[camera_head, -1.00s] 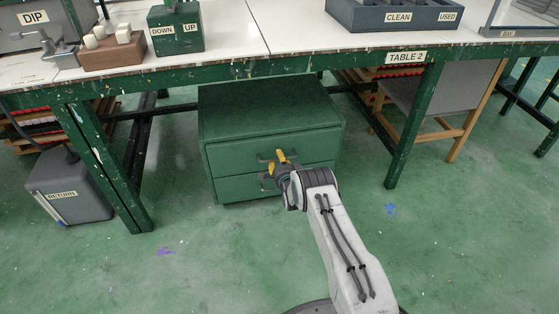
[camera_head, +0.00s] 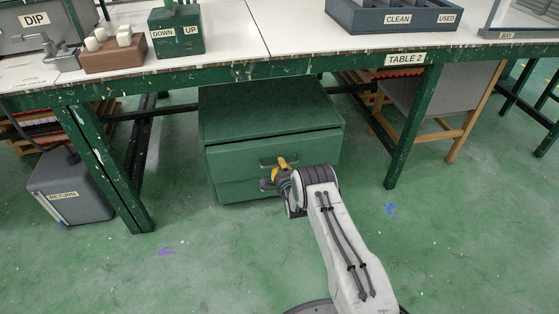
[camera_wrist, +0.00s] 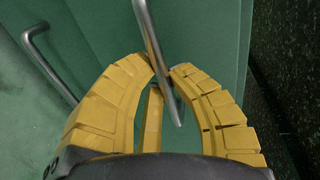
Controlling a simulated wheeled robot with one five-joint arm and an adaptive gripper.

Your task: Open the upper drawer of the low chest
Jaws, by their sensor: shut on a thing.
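The low chest (camera_head: 262,108) is dark green and stands under the table. Its upper drawer (camera_head: 235,163) stands a little way out from the body, with its front still close to the chest. My gripper (camera_head: 283,163) is in front of the upper drawer at its handle (camera_head: 266,162). In the wrist view, the yellow fingertips (camera_wrist: 163,76) close around the upper drawer's metal handle (camera_wrist: 152,40). The lower drawer's handle (camera_wrist: 45,62) shows to the left there. The lower drawer (camera_head: 235,191) looks shut and is partly hidden by my gripper.
The table (camera_head: 240,72) spans above the chest, with a green leg (camera_head: 103,165) on the left and another (camera_head: 412,125) on the right. A grey return bin (camera_head: 68,190) stands at the left.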

